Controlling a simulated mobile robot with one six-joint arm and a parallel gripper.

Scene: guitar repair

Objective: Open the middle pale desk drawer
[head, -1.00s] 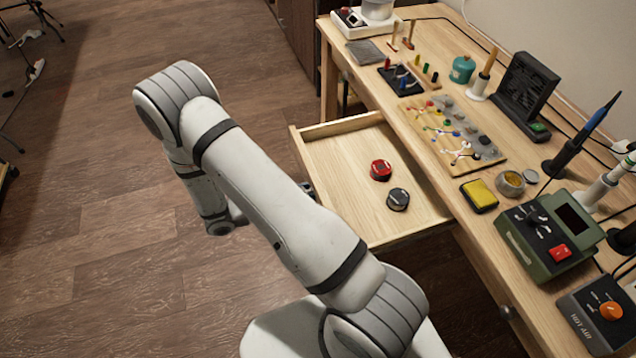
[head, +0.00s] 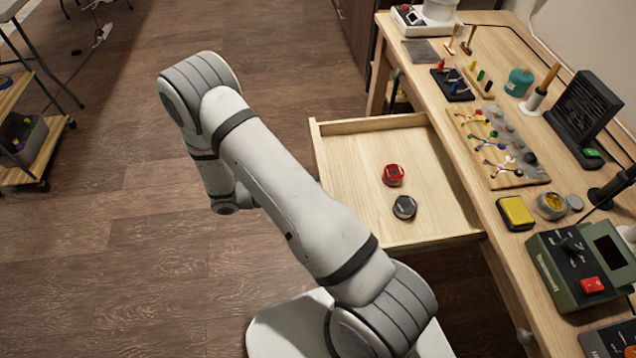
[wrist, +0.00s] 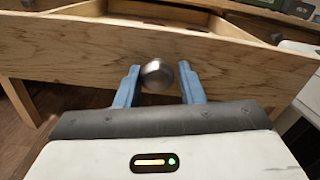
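The pale wooden drawer (head: 350,170) stands well pulled out from the long side of the desk (head: 466,190). A red round tin (head: 393,175) and a dark round tin (head: 404,207) lie inside it. In the wrist view the drawer front (wrist: 70,60) fills the upper part, with a round metal knob (wrist: 155,76) at its middle. My gripper (wrist: 159,80) has its two blue fingers on either side of the knob. A gap shows on the right of the knob, so the fingers look open around it. In the head view my arm hides the gripper and knob.
The desk top holds a parts board (head: 500,150), a yellow box (head: 516,212), a green device (head: 580,265) and a black fan unit (head: 583,115). A wheeled cart (head: 35,150) stands far left. The wooden floor (head: 120,220) left of my arm is clear.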

